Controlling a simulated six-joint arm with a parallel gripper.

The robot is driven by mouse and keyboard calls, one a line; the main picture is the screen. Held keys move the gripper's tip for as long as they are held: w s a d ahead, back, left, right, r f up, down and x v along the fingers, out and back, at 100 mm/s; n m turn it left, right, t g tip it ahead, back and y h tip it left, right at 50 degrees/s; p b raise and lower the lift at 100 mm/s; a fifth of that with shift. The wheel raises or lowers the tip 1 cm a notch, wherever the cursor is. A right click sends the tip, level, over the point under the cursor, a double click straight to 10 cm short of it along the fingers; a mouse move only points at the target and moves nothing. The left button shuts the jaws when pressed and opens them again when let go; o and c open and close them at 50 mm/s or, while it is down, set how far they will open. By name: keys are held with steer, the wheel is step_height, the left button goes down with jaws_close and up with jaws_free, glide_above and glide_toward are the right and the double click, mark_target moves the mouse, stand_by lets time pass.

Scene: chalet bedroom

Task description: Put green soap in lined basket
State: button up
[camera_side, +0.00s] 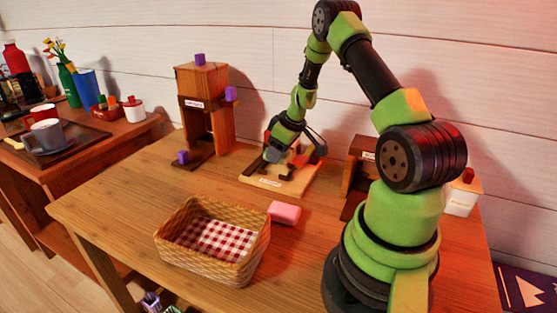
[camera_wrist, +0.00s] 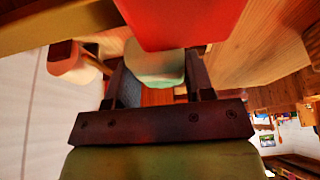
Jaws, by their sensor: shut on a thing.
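The lined basket (camera_side: 168,250) is woven, with a red-and-white checked cloth inside. It stands near the front edge of the table, and its visible inside is empty. My gripper (camera_side: 283,158) is low over a pale wooden board with a label, behind the basket. In the wrist view, my gripper (camera_wrist: 158,72) is shut on the green soap (camera_wrist: 155,66), a pale green rounded piece between its two dark fingers. A red block (camera_wrist: 182,18) hides part of the soap there. In the side view I cannot clearly make out the soap.
A pink soap (camera_side: 285,212) lies beside the basket's right rear corner. A wooden tower (camera_side: 205,110) with purple cubes stands left of my gripper, and a dark wooden stand (camera_side: 361,165) right of it. The tabletop (camera_side: 130,205) left of the basket is clear.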

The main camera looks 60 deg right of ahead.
step_height(320, 180, up, 5)
steer(key=shift+f, duration=0.1)
steer(key=shift+w+a+r+n, duration=0.35)
steer(key=shift+a+r, duration=0.25)
steer(key=shift+r, duration=0.1)
steer(key=w+a+n+g+y, duration=0.2)
steer(key=w+a+n+y, duration=0.15)
steer(key=a+n, duration=0.75)
steer(key=n+g+y, duration=0.1)
steer(key=n+g, duration=0.2)
steer(key=n, duration=0.4)
glide_above(202, 244)
steer(key=d, duration=0.1)
step_height(202, 244, down, 6)
steer(key=shift+d+r, duration=0.1)
steer(key=shift+r, duration=0.1)
steer(key=shift+f, duration=2.25)
